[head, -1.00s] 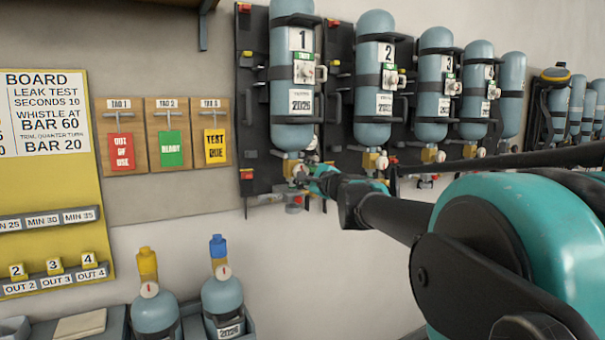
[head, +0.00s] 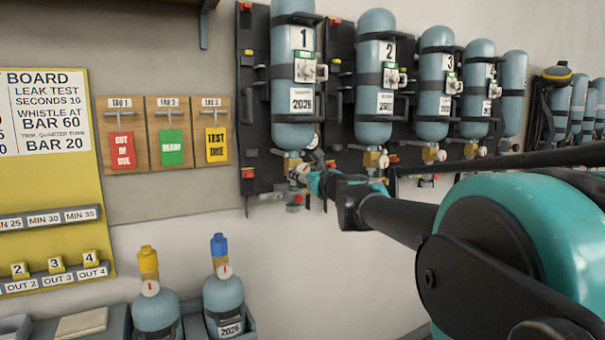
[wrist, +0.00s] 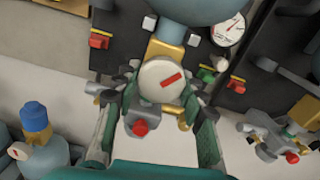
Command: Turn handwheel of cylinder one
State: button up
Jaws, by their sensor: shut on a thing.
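Cylinder one (head: 293,110) is a blue-grey bottle strapped upright to a black wall panel, marked 1, with its brass valve (head: 292,165) at the bottom. In the wrist view its handwheel (wrist: 162,80) is a pale round knob with a red bar that slants up to the right. My gripper (head: 305,178) is at the valve. In the wrist view its two teal and black fingers (wrist: 154,97) stand on either side of the handwheel and are shut on it. The far rim of the wheel and the finger contact are partly hidden.
Cylinder two (head: 374,80) and several more hang to the right. A pressure gauge (wrist: 229,30) and a red-tipped fitting (wrist: 140,127) are close to the fingers. Two spare bottles (head: 223,300) stand below. Tag boards (head: 168,133) hang to the left.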

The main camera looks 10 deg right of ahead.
jog(key=m, duration=0.4)
jog(key=shift+s+a+m, duration=0.1)
jog(key=shift+m, duration=0.2)
jog(key=m, duration=0.3)
jog(key=shift+m, duration=0.4)
jog(key=m, duration=0.4)
jog(key=shift+a, duration=0.15)
jog(key=m, duration=0.4)
jog(key=shift+r, duration=0.15)
jog(key=shift+m, duration=0.4)
jog(key=o, duration=1.2)
jog(key=shift+c, duration=0.2)
